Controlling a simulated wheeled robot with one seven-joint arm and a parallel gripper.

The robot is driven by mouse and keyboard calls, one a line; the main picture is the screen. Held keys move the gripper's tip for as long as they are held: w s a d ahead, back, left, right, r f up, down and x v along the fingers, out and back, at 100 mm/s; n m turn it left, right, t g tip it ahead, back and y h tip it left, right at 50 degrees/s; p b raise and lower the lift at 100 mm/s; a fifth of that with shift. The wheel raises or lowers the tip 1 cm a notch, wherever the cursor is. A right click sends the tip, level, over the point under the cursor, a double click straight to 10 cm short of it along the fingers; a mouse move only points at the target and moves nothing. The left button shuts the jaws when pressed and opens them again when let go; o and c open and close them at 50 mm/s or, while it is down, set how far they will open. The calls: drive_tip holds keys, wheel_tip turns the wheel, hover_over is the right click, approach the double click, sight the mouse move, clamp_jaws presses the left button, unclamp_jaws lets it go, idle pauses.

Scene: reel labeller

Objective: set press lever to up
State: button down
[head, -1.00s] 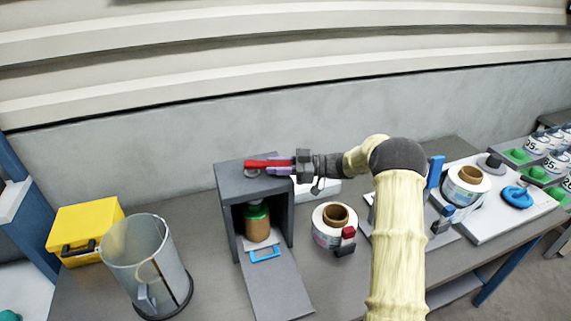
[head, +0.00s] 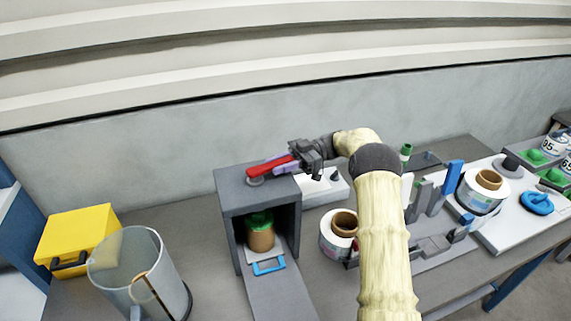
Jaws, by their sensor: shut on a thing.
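The press is a grey box (head: 227,215) with an open front, standing on the bench. Its red press lever (head: 265,167) lies on top, pivoting on a round grey hub at its left end. The lever points right and tilts up slightly toward that end. My gripper (head: 291,164) is shut on the lever near its right end, with the purple fingers partly hiding it. Inside the press stands a brown jar with a green lid (head: 261,233), with a blue handle (head: 268,267) in front of it.
A yellow case (head: 77,236) and a clear bin (head: 140,275) stand left of the press. Label reels (head: 336,232), a blue-and-grey fixture (head: 451,180) and a white board (head: 505,222) with a blue knob (head: 537,202) stand right. A concrete wall runs behind.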

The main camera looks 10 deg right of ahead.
drive_tip(key=shift+a+r, duration=0.1)
drive_tip(key=shift+r, duration=0.1)
drive_tip(key=c, duration=1.1)
unclamp_jaws()
drive_tip(key=shift+f, duration=0.1)
